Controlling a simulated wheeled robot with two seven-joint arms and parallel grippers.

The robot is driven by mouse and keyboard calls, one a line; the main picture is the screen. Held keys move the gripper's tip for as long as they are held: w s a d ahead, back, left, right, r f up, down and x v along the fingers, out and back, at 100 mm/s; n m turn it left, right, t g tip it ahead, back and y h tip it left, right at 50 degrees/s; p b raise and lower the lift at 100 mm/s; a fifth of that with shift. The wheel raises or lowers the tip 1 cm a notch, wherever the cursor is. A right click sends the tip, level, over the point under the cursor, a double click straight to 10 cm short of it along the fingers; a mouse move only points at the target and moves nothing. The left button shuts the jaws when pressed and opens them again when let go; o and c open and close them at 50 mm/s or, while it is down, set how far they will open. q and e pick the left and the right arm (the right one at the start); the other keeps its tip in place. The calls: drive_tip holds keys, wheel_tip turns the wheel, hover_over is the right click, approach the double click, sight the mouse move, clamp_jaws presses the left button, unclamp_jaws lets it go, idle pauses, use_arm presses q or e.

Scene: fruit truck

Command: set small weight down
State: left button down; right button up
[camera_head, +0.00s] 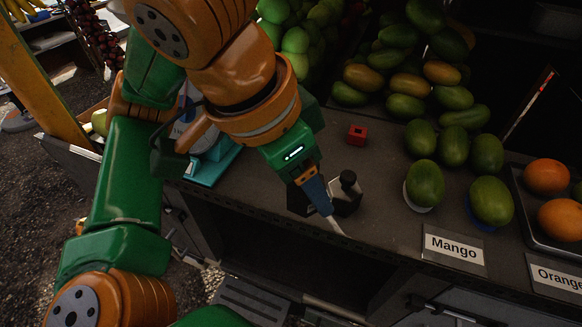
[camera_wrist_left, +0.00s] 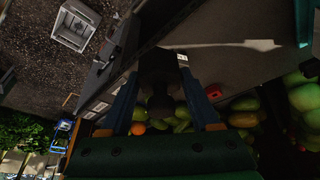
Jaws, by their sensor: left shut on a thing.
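My left gripper (camera_head: 325,198) is low over the front edge of the dark counter (camera_head: 383,205), and its blue fingers point down. It is shut on a small dark weight with a round knob (camera_head: 348,180), partly hidden behind the fingers. In the left wrist view, the dark weight (camera_wrist_left: 160,88) sits between the two blue fingers (camera_wrist_left: 160,103). Whether its base touches the counter cannot be told. My right gripper is not in view.
A small red block (camera_head: 357,134) lies behind the weight. A teal scale (camera_head: 212,165) stands left of it. Mangoes (camera_head: 424,184), a Mango sign (camera_head: 453,250) and oranges (camera_head: 547,177) are to the right. Bare counter lies between the weight and the mangoes.

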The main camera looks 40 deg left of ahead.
use_arm(q)
drive_tip(key=shift+w+a+f, duration=0.15)
drive_tip(key=shift+a+f, duration=0.1)
drive_tip(key=shift+a, duration=0.05)
drive_tip(key=w+a+f, duration=0.7)
drive_tip(key=w, duration=0.1)
drive_tip(key=shift+a+f+b, duration=0.25)
drive_tip(key=shift+f+b, duration=0.05)
drive_tip(key=shift+f, duration=0.1)
drive_tip(key=f, duration=0.3)
drive_tip(key=shift+w+a+f, duration=0.2)
drive_tip(key=shift+f, duration=0.1)
drive_tip(key=shift+d+f, duration=0.1)
drive_tip(key=shift+f, duration=0.15)
drive_tip(key=shift+w, duration=0.1)
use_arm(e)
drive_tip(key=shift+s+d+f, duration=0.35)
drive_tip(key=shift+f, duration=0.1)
use_arm(q)
drive_tip(key=shift+f, duration=0.1)
drive_tip(key=shift+c, duration=0.6)
unclamp_jaws()
